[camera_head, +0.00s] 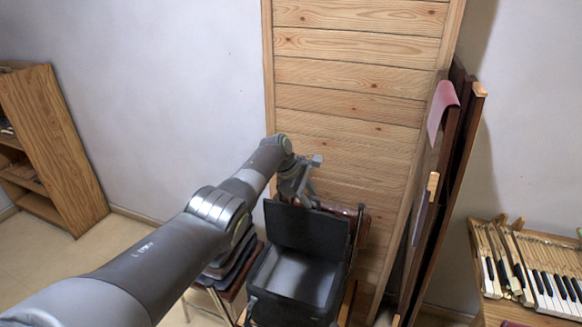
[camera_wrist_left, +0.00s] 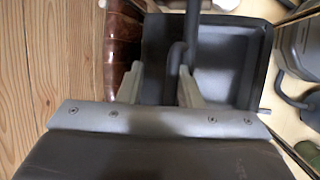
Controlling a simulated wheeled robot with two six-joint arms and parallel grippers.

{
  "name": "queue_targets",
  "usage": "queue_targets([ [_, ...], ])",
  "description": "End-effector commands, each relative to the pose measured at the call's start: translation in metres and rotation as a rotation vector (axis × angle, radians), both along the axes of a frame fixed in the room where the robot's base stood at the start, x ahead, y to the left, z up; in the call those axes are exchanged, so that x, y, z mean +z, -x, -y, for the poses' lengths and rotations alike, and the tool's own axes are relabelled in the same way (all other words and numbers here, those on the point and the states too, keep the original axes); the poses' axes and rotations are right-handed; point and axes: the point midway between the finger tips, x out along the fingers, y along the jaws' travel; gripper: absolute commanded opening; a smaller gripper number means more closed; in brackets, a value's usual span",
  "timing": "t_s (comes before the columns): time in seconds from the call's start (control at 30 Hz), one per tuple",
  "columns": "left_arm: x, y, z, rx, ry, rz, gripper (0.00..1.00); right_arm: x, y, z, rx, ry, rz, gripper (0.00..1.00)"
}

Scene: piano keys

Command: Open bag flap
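A black bag (camera_head: 292,306) stands in the lower middle of the head view with its grey inside showing. Its flap (camera_head: 300,228) stands up along the back edge, so the bag is open. My left gripper (camera_head: 306,192) is just above the flap's top edge. In the left wrist view, the two fingers of my left gripper (camera_wrist_left: 159,84) are spread apart. A dark bar (camera_wrist_left: 174,65) shows between the fingers; I cannot tell whether they touch it. The open bag (camera_wrist_left: 228,72) also shows beyond the fingers there. My right gripper is not seen.
A wooden plank panel (camera_head: 350,75) rises behind the bag, with a brown rolled item (camera_head: 361,222) beside the flap. Dark boards (camera_head: 452,160) lean at the right. Piano keys (camera_head: 545,285) lie at far right. A wooden shelf (camera_head: 60,150) stands at left.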

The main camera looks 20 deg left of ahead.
Motion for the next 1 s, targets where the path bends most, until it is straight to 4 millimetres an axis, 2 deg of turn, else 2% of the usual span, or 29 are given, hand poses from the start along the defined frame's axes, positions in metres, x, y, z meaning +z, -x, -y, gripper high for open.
queue_targets([
  [0.2, 0.024, 0.006, -0.011, 0.002, -0.003, 0.005, 0.32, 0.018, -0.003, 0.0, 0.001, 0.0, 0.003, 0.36],
  [0.43, 0.048, 0.013, -0.022, 0.002, -0.003, 0.01, 0.32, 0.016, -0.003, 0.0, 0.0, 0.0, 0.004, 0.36],
  [1.0, 0.139, 0.042, -0.061, 0.004, -0.003, 0.014, 0.32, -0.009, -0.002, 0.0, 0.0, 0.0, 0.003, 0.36],
])
